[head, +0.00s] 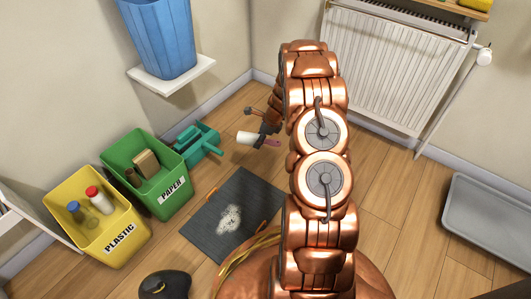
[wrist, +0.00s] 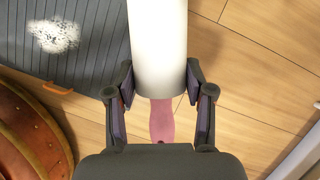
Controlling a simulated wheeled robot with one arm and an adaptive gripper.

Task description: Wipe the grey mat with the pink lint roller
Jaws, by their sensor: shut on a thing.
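The pink lint roller has a white cylinder (head: 248,138) and a pink handle (head: 271,142). My gripper (head: 263,130) is shut on it and holds it above the floor, beyond the far right edge of the grey mat. In the wrist view the white roller (wrist: 158,45) points away between my fingers and the pink handle (wrist: 161,120) points back towards the palm. The grey ribbed mat (head: 205,222) lies on the floor with a white powdery patch (head: 230,220) on it.
A yellow plastic bin (head: 118,245) and a green paper bin (head: 180,195) stand left of the mat. A teal caddy (head: 207,145) is behind it. A dark rounded object (head: 165,284) lies at the front. A grey tray (head: 485,225) is at right. Wooden floor is clear right of my arm.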

